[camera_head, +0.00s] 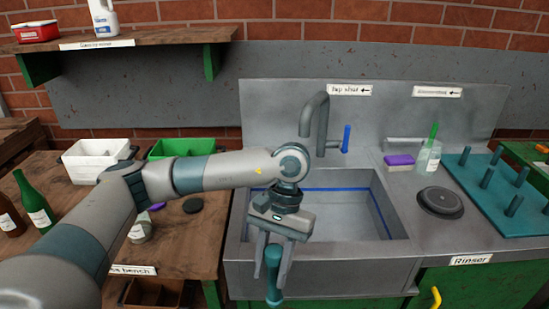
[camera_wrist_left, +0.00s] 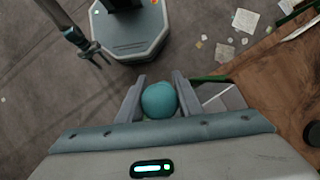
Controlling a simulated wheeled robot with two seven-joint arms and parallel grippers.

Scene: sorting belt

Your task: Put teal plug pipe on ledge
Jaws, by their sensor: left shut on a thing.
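The teal plug pipe (camera_head: 273,279) hangs upright in my left gripper (camera_head: 268,258), in front of the sink's front edge in the head view. The gripper is shut on it, and its lower end is free. In the left wrist view the pipe shows as a round teal end (camera_wrist_left: 159,100) between the two fingers. The grey front ledge of the sink (camera_head: 330,260) lies behind the pipe and to its right. My right gripper (camera_wrist_left: 90,48) shows small at the upper left of the wrist view, fingers apart and empty.
The sink basin (camera_head: 350,217) is empty, with a grey tap (camera_head: 316,125) behind it. A black disc (camera_head: 440,202), purple sponge (camera_head: 399,160), bottle (camera_head: 429,155) and teal peg board (camera_head: 490,195) stand right. A wooden bench (camera_head: 195,240) with bottles and bins is left.

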